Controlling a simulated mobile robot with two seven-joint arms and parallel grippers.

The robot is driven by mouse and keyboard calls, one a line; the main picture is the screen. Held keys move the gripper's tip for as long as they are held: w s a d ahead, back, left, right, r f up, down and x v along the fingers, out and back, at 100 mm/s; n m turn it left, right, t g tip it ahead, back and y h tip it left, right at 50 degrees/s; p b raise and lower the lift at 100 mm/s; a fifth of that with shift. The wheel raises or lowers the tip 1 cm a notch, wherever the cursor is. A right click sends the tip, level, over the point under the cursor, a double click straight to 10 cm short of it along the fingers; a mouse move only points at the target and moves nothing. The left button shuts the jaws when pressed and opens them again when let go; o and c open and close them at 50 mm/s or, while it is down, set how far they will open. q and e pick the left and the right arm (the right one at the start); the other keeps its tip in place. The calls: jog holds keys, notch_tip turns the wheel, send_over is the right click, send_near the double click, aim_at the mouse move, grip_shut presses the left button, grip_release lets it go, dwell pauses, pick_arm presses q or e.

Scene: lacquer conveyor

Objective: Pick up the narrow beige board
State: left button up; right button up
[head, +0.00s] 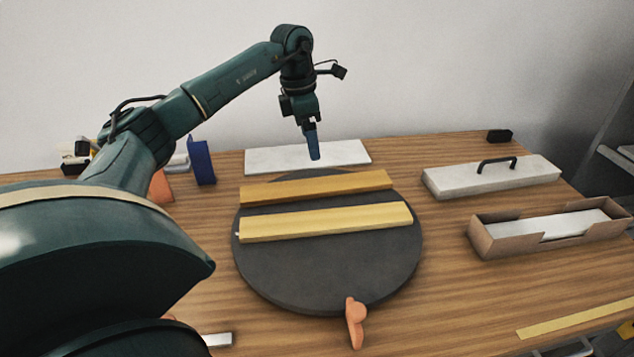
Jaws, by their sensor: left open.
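A pale yellow-beige board (325,222) lies across the middle of a dark round turntable (318,275). A darker, ochre board (315,187) lies behind it, near the turntable's back edge. A thin, flat pale yellow strip (575,318) lies on the table at the lower right. I cannot tell for certain which of these is the narrow beige board. My left gripper (313,150) points down beyond the ochre board, in front of the white panel in the picture. It is open with nothing visible between its fingers, apart from all the boards. My right gripper does not show.
A flat white panel (270,158) lies behind the turntable. At the right are a white lid with a black handle (465,183) and an open cardboard box (490,236). An orange knob (355,325) sticks out at the turntable's front. A blue block (202,162) stands at the left.

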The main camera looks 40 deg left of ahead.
pick_arm(q)
send_over(317, 185)
jog(key=f, duration=0.6)
jog(key=shift+s+a+f, duration=0.1)
jog(key=shift+s+f, duration=0.2)
jog(key=shift+s, duration=0.05)
jog(key=shift+w+f, duration=0.15)
jog(key=shift+f, duration=1.2)
jog(key=shift+w+f, duration=0.1)
jog(key=shift+f, duration=1.25)
jog(key=shift+c, duration=0.2)
jog(key=shift+r, duration=0.1)
jog(key=c, duration=1.2)
